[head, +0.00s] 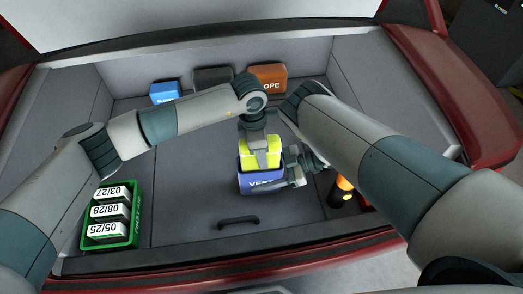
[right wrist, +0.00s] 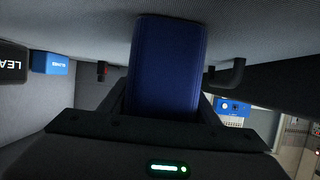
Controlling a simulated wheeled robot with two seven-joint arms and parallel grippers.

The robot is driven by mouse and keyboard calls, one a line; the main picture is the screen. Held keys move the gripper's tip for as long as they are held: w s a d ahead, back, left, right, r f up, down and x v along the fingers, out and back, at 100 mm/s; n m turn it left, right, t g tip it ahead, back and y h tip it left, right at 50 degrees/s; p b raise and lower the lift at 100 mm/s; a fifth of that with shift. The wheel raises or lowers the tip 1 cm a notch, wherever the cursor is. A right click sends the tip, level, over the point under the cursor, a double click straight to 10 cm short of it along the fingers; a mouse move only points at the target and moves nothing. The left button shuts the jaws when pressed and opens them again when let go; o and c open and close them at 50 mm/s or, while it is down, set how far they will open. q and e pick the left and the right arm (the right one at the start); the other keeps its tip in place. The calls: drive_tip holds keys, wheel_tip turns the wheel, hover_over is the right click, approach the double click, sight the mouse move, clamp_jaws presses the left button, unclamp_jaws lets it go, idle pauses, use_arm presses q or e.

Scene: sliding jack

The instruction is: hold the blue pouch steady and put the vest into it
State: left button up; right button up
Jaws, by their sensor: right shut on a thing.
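The blue pouch (head: 262,182), with white lettering on its front, stands in the middle of the trunk floor. My right gripper (head: 296,178) is shut on its right side; the pouch (right wrist: 165,65) also fills the space between the fingers in the right wrist view. The yellow vest (head: 262,155) is at the pouch's mouth, its lower part hidden behind the pouch front. My left gripper (head: 260,140) is right above the vest, pointing down. Its fingertips are too small and covered to tell whether they grip the vest.
A green crate (head: 137,228) with white dated boxes stands at the left. A blue bag (head: 165,91), a dark bag (head: 212,77) and an orange bag (head: 268,77) line the back. A black handle (head: 238,220) lies in front. An orange-topped dark object (head: 343,188) is at the right.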

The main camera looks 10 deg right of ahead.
use_arm(q)
drive_tip(key=shift+f, duration=0.45)
drive_tip(key=o, duration=1.3)
drive_tip(key=shift+o, duration=0.2)
drive_tip(key=shift+r, duration=4.5)
use_arm(e)
drive_tip(key=o, duration=1.2)
drive_tip(key=shift+o, duration=0.2)
